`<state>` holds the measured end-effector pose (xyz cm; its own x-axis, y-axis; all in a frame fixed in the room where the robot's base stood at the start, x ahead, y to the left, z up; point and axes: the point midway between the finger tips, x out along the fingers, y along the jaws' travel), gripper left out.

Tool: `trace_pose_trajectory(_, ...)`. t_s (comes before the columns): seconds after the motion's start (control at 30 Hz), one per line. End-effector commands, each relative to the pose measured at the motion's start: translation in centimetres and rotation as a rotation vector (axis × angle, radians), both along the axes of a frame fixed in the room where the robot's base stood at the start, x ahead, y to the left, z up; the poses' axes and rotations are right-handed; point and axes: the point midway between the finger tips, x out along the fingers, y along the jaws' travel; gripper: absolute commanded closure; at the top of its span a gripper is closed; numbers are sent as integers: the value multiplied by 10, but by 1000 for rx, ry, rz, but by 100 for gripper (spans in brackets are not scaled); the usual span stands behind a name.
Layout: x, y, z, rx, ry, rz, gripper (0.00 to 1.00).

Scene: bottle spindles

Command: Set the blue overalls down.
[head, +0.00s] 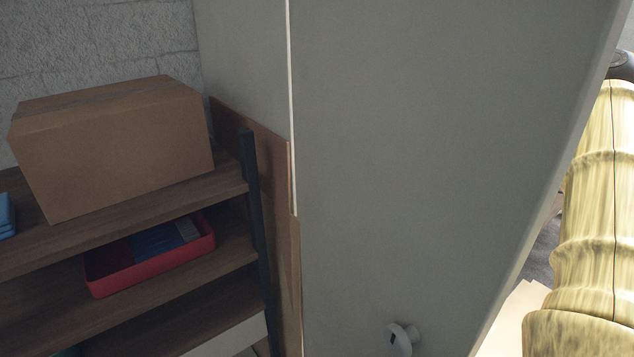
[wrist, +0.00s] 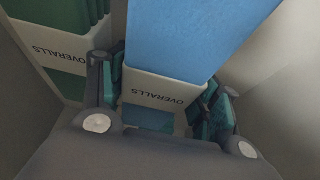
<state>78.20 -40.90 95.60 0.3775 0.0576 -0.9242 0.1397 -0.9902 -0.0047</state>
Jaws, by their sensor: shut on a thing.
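The blue overalls (wrist: 190,35) are a folded blue bundle with a pale band printed "OVERALLS" in the wrist view. My gripper (wrist: 162,92) is shut on them, one teal-padded finger on each side of the banded end. A green bundle (wrist: 62,30) with the same kind of band lies to the left, close beside the left finger. The far end of the blue overalls runs out of the top of the picture. What lies under them is hidden. Neither my gripper nor the held overalls can be made out in the head view.
A wooden shelf unit (head: 115,226) stands at the left in the head view, with a cardboard box (head: 118,150) on top. A red tray (head: 150,268) sits on a lower shelf. A large grey panel (head: 430,140) with a white knob (head: 403,338) fills the middle.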

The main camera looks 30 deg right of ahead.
Motion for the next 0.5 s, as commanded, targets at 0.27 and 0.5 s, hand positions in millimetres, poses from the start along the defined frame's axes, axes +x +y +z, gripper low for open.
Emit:
trace_pose_trajectory(0.27,0,0,-2,0,0,0,68)
trace_pose_trajectory(0.5,0,0,-7,0,0,0,68)
